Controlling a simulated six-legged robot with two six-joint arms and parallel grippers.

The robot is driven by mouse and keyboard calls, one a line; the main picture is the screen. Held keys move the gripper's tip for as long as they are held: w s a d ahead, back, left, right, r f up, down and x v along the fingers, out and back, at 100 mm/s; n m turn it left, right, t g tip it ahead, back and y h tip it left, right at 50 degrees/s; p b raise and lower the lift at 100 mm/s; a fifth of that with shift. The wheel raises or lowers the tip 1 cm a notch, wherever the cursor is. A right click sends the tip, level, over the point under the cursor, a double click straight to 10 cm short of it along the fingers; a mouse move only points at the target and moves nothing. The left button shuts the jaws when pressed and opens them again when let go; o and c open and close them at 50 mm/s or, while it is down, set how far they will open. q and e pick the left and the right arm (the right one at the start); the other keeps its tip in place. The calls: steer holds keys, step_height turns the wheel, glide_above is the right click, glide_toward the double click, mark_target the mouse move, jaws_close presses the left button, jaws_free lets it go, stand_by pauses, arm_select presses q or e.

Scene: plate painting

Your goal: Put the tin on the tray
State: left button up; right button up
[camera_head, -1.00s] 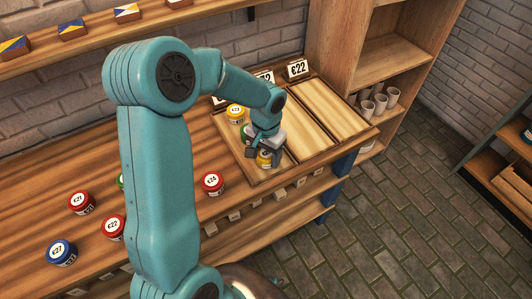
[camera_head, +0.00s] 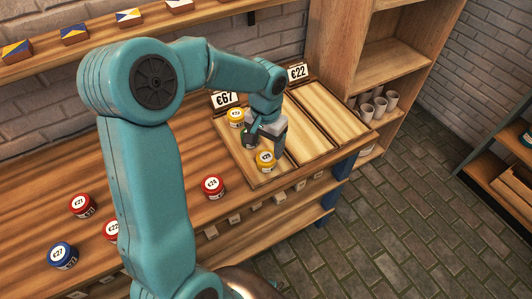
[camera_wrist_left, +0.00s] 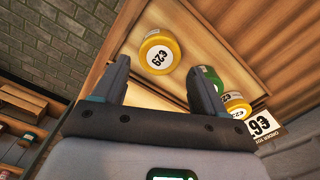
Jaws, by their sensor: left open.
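The left section of the wooden tray (camera_head: 222,128) holds tins. A yellow tin (camera_head: 265,156) stands near its front edge, uncovered; it also shows in the left wrist view (camera_wrist_left: 160,52), just beyond the finger gap. Another yellow tin (camera_head: 235,116) stands at the back. A green tin (camera_wrist_left: 209,78) stands between them, partly behind a finger in the wrist view. My left gripper (camera_head: 264,143) is open and empty, just behind the front yellow tin and close to the green one. I cannot tell whether it touches the green tin. My right gripper is not in view.
The middle (camera_head: 300,133) and right (camera_head: 333,110) sections are empty. Red tins (camera_head: 213,187) (camera_head: 82,206) and a blue tin (camera_head: 62,255) stand on the table left of the tray. Price signs (camera_head: 298,72) stand behind it. Cups (camera_head: 380,105) sit on a shelf at right.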

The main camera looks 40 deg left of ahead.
mark_target(266, 157)
arm_select(q)
step_height(266, 157, up, 6)
steer(key=shift+f, duration=0.1)
stand_by(0.7)
